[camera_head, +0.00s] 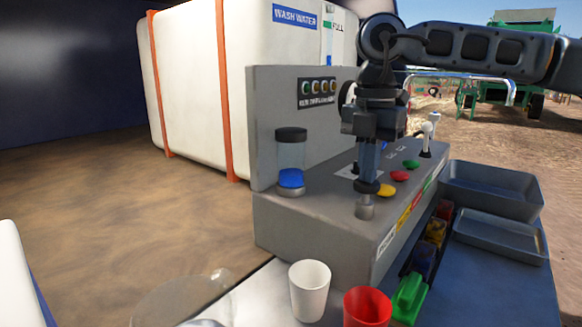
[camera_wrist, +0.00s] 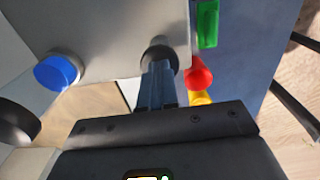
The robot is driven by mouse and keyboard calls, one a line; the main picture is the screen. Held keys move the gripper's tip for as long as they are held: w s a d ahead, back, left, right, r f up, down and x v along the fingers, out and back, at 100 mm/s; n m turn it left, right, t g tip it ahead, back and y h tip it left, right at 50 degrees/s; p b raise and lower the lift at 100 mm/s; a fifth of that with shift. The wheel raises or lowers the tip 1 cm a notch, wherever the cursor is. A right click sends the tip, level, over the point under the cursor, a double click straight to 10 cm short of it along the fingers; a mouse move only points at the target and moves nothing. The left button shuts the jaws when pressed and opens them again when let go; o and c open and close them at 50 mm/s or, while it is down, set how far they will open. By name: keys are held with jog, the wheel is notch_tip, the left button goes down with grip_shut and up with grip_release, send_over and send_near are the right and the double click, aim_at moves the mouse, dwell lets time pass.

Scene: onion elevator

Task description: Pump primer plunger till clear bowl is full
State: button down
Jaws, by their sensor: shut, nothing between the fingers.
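The clear bowl (camera_head: 291,157), a see-through cylinder with a black cap, stands on the left of the grey console. Blue shows only in its lower part, with clear space above. The primer plunger (camera_head: 365,207) appears to be the short grey knob on the console's front part. My gripper (camera_head: 369,186) points down, shut and empty, with its fingertips at or just above the knob. In the wrist view my gripper (camera_wrist: 158,85) covers part of the dark round knob (camera_wrist: 158,54); I cannot tell whether they touch. A blue round shape (camera_wrist: 57,72) lies to their left.
Yellow (camera_head: 386,190), red (camera_head: 399,176) and green (camera_head: 411,164) buttons run along the console beside my gripper. A white lever (camera_head: 428,132) stands behind them. A white cup (camera_head: 310,290) and a red cup (camera_head: 367,306) stand in front. Grey trays (camera_head: 493,188) are at right.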

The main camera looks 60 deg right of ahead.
jog(key=shift+f+b, duration=0.9)
jog(key=shift+f, duration=0.05)
jog(key=shift+r, duration=0.1)
jog(key=shift+r+p, duration=0.8)
jog(key=shift+r, duration=1.3)
jog(key=shift+f, duration=0.15)
jog(key=shift+f+b, duration=2.05)
jog(key=shift+b, duration=0.4)
jog(key=shift+r, duration=0.1)
